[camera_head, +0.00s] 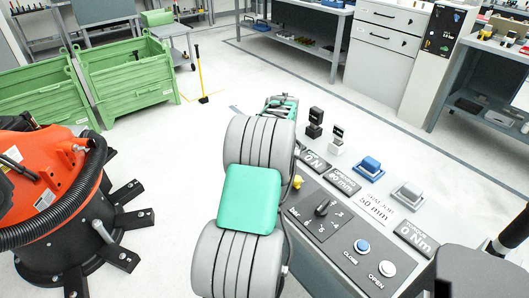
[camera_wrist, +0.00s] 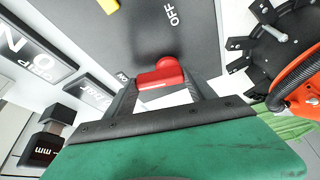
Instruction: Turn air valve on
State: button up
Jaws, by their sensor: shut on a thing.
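The air valve's red handle (camera_wrist: 163,73) shows in the wrist view on a dark grey plate (camera_wrist: 195,35) marked OFF at the top. A partly covered ON label (camera_wrist: 122,77) sits left of the handle. My gripper (camera_wrist: 166,90) is shut on the handle, with one dark finger on each side of it. The lower part of the handle is hidden between the fingers. In the head view my arm covers the valve, and only part of my gripper's green and dark body shows beyond the arm.
In the head view, the console (camera_head: 330,225) right of my arm carries a black rotary knob (camera_head: 322,208), a blue CLOSE button (camera_head: 362,246) and a white OPEN button (camera_head: 388,269). An orange vacuum (camera_head: 50,180) stands left. Open floor lies beyond, before green crates (camera_head: 125,75).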

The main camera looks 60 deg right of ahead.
jog(key=shift+w+d+n+t+y, duration=0.15)
jog(key=shift+n+t+y, duration=0.25)
jog(key=shift+n, duration=1)
jog(key=o, duration=1.4)
jog(key=v, duration=0.8)
jog(key=shift+d+p, duration=0.1)
jog(key=shift+p, duration=0.2)
jog(key=shift+w, duration=0.1)
